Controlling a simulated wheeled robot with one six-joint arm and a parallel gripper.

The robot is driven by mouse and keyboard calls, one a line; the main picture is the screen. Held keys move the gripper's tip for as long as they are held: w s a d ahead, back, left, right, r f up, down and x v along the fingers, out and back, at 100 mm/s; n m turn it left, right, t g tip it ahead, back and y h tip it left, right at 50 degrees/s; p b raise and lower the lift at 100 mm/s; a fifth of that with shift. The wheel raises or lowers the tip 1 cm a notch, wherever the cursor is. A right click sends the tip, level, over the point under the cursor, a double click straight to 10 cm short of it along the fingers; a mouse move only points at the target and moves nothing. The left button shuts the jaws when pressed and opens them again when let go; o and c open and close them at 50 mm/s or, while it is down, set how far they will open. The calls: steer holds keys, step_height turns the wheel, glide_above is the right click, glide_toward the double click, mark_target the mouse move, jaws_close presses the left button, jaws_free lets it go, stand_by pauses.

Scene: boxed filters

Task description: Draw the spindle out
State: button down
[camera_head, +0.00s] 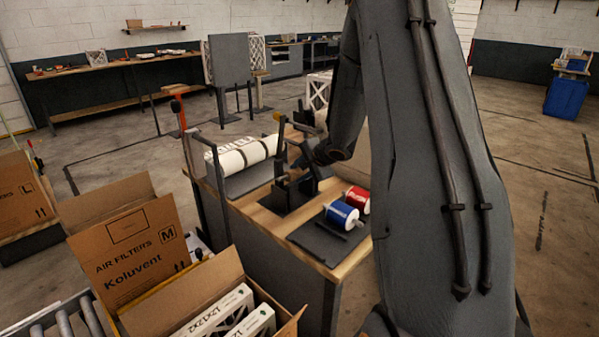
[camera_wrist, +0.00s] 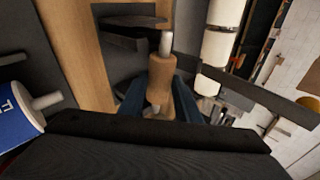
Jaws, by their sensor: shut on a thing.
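The spindle (camera_wrist: 161,78) shows in the wrist view as a tan wooden grip with a grey metal rod coming out of its far end. My gripper (camera_wrist: 160,103) is shut on the wooden grip, with a blue finger on each side. The rod's far end is by a dark bracket (camera_wrist: 128,22); I cannot tell whether it sits in it. In the head view my gripper (camera_head: 308,172) is over a dark stand (camera_head: 290,193) on the wooden-topped bench (camera_head: 262,217), and the spindle is too small to make out.
A blue spool (camera_head: 341,215) and a red spool (camera_head: 357,199) are on a dark plate right of the stand. White rolls (camera_head: 243,155) lie to its left. An open carton of filters (camera_head: 205,297) stands in front of the bench.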

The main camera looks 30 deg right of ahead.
mark_target(299, 174)
steer(key=shift+a+r+p, duration=0.1)
steer(key=shift+r+p, duration=1.45)
steer(key=shift+p, duration=0.6)
step_height(299, 174, up, 9)
stand_by(1.0)
